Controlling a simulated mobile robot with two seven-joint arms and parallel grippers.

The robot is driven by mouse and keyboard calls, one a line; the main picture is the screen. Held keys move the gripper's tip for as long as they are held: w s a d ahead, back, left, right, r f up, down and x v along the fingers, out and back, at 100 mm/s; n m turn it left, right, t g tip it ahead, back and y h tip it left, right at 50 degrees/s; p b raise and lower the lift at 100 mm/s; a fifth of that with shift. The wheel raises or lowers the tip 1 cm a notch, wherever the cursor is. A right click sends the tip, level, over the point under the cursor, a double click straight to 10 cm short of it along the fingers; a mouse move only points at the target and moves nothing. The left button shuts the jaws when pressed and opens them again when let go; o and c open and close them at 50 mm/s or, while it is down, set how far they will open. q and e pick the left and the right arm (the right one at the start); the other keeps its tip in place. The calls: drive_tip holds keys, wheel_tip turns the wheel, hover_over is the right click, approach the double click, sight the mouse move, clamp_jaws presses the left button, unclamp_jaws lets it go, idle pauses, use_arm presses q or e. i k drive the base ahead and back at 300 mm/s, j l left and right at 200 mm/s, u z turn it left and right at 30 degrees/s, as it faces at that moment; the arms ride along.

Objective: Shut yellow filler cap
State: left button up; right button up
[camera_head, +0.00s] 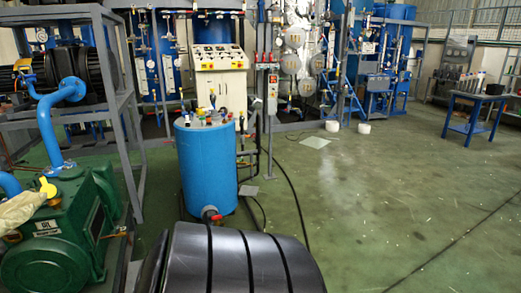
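The yellow filler cap (47,187) is at the left, on top of the green pump (75,215). It shows as a small yellow disc that seems tilted up from the pump's top. It is too small to tell its hinge or the opening under it. Neither my left nor my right gripper can be made out in the head view.
A pale crumpled sheet (18,211) lies by the cap at the left edge. A blue pipe (47,130) rises behind the cap. A grey frame (128,120) and a blue drum (205,165) stand to the right. Green floor (380,190) is mostly clear at right.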

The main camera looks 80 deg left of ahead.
sight(51, 190)
drive_tip(key=l+u, duration=0.1)
drive_tip(key=u, duration=3.4)
drive_tip(key=k+j+u, duration=0.15)
drive_tip(key=j, duration=0.35)
drive_tip(key=j+u, duration=0.15)
drive_tip(key=j, duration=0.4)
drive_tip(key=i+j+z, duration=0.2)
drive_tip(key=i+j, duration=0.15)
drive_tip(key=i, duration=0.1)
